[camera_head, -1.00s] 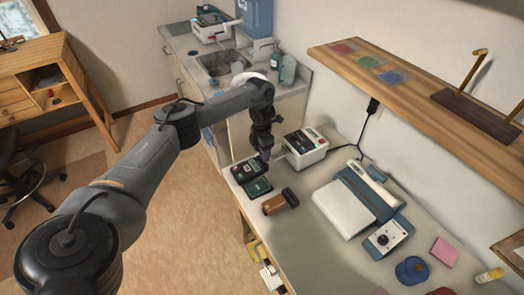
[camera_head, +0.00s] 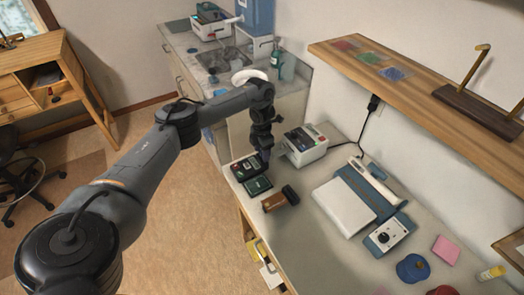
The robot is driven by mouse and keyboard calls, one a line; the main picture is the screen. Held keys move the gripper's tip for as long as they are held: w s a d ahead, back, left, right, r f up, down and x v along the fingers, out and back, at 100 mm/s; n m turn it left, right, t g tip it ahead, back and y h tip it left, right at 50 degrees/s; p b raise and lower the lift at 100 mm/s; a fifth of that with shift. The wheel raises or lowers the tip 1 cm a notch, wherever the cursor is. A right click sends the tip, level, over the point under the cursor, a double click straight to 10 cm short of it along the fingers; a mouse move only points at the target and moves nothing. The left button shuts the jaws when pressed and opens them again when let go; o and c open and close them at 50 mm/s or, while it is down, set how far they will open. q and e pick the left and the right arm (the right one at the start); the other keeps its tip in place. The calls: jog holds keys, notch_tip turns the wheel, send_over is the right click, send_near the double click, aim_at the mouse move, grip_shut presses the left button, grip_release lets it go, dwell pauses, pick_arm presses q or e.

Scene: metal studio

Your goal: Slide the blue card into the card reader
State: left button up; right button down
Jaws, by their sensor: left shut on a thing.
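My left gripper (camera_head: 265,153) is low over the far left end of the bench, pointing down, shut on a thin bluish sliver that looks like the blue card (camera_head: 266,157). Most of the card is hidden by the fingers and its small size. Right beside and below it are two dark boxes with small screens or keys, a rear one (camera_head: 245,168) and a front one (camera_head: 257,186). One of them looks like the card reader; I cannot tell which. Whether the card touches either box is unclear. My right gripper is not in view.
A white machine (camera_head: 305,146) with a cable stands just right of the gripper. A brown-handled block (camera_head: 280,200) lies in front. A paper trimmer (camera_head: 345,205) fills mid-bench. A wooden shelf (camera_head: 430,95) overhangs the right, with red, green and blue squares on it.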

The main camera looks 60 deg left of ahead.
pick_arm(q)
jog(key=o, duration=1.1)
jog(key=shift+r, duration=0.45)
notch_tip(320, 180, up, 10)
jog(key=p, duration=0.5)
jog(key=shift+f, duration=0.2)
jog(key=shift+r+p, duration=0.2)
jog(key=shift+p, duration=0.1)
jog(key=shift+s, duration=0.1)
